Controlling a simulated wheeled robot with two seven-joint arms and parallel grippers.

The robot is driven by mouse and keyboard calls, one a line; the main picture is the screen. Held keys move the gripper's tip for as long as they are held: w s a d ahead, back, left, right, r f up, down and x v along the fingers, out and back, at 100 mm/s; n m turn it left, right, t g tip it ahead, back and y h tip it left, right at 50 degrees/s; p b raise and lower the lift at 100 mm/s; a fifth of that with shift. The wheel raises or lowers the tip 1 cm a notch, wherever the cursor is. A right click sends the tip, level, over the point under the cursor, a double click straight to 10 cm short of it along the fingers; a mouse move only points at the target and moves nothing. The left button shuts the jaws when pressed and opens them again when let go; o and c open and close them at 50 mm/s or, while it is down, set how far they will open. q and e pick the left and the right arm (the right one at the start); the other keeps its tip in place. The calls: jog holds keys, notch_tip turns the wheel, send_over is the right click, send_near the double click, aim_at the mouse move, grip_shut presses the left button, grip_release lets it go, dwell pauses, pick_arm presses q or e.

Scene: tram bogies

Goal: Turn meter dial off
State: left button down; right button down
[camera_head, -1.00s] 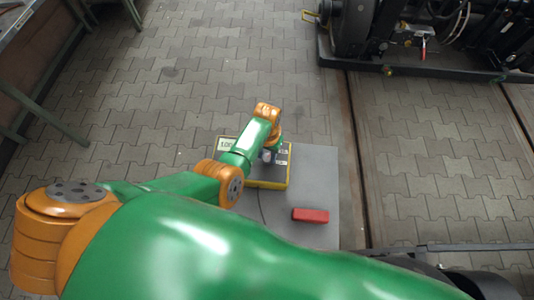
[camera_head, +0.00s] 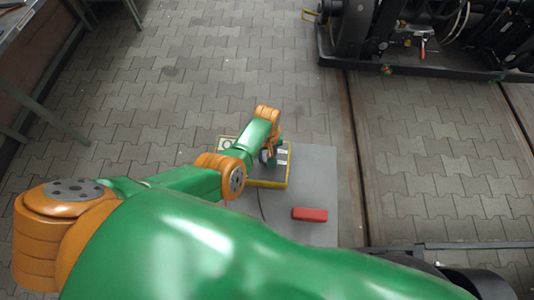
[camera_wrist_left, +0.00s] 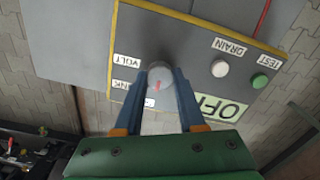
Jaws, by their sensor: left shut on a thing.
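The meter (camera_head: 268,184) is a dark grey panel with a yellow rim, lying on a grey mat in the head view, partly hidden by my left arm. In the wrist view the panel (camera_wrist_left: 185,40) shows upside down, its display (camera_wrist_left: 217,107) reading OFF. A round grey dial (camera_wrist_left: 160,75) with a red mark sits beside the VOLT label. My left gripper (camera_wrist_left: 164,88) is shut on the dial, a finger on each side. In the head view my left gripper (camera_head: 268,157) is over the panel, largely covered by the wrist. My right gripper is out of view.
A white button (camera_wrist_left: 220,68) by DRAIN and a green button (camera_wrist_left: 260,81) by TEST sit near the dial. A red block (camera_head: 310,214) lies on the grey mat (camera_head: 318,170).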

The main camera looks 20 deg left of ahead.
pick_arm(q)
jog(key=shift+n, duration=0.3)
jog(key=c, duration=0.5)
grip_release()
notch_tip(320, 180, up, 7)
jog(key=p, duration=0.4)
jog(key=shift+r, duration=0.1)
